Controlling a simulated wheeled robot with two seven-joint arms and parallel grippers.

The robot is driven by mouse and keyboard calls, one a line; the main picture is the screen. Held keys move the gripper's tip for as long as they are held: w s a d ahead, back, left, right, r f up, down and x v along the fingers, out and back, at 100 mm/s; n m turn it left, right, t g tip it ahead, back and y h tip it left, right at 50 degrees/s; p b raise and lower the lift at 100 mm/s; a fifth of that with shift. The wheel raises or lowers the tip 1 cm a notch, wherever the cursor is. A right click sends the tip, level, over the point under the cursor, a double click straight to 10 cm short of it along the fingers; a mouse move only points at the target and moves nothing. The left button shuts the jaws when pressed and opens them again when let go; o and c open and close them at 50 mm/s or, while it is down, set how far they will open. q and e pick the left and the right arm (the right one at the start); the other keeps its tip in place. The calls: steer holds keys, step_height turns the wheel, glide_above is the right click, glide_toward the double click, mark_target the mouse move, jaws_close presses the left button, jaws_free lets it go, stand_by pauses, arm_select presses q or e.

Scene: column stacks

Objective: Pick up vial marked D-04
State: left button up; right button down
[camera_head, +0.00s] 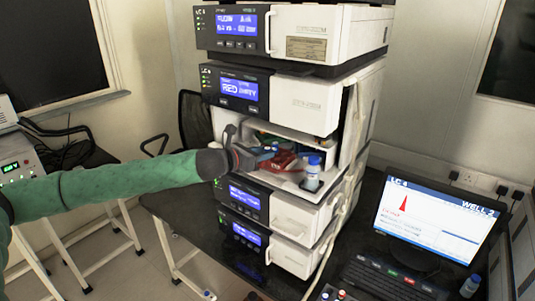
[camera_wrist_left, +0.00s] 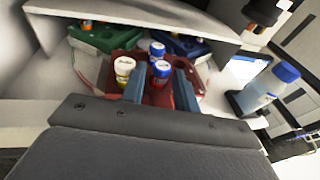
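In the left wrist view, several small vials stand in a red rack (camera_wrist_left: 187,98) inside the open bay. One is a white-capped vial (camera_wrist_left: 123,70) with yellowish contents; another is a blue-capped vial (camera_wrist_left: 157,50). A blue-capped vial with a red body (camera_wrist_left: 160,74) stands between the fingertips of my left gripper (camera_wrist_left: 160,82), with gaps visible at both sides. The gripper is open and its fingers point into the bay. I cannot read the vial labels, so I cannot tell which is D-04. In the head view, my left gripper (camera_head: 272,153) reaches the red rack (camera_head: 287,164). My right gripper is out of view.
A blue-capped bottle (camera_head: 312,174) stands at the bay's right; it also shows in the left wrist view (camera_wrist_left: 258,92). A green rack (camera_wrist_left: 103,40) and a blue rack (camera_wrist_left: 180,46) lie behind. Instrument modules (camera_head: 295,93) sit above. A monitor (camera_head: 430,217) stands right.

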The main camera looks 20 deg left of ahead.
arm_select(q)
steer(key=c, duration=0.5)
steer(key=shift+c, duration=0.2)
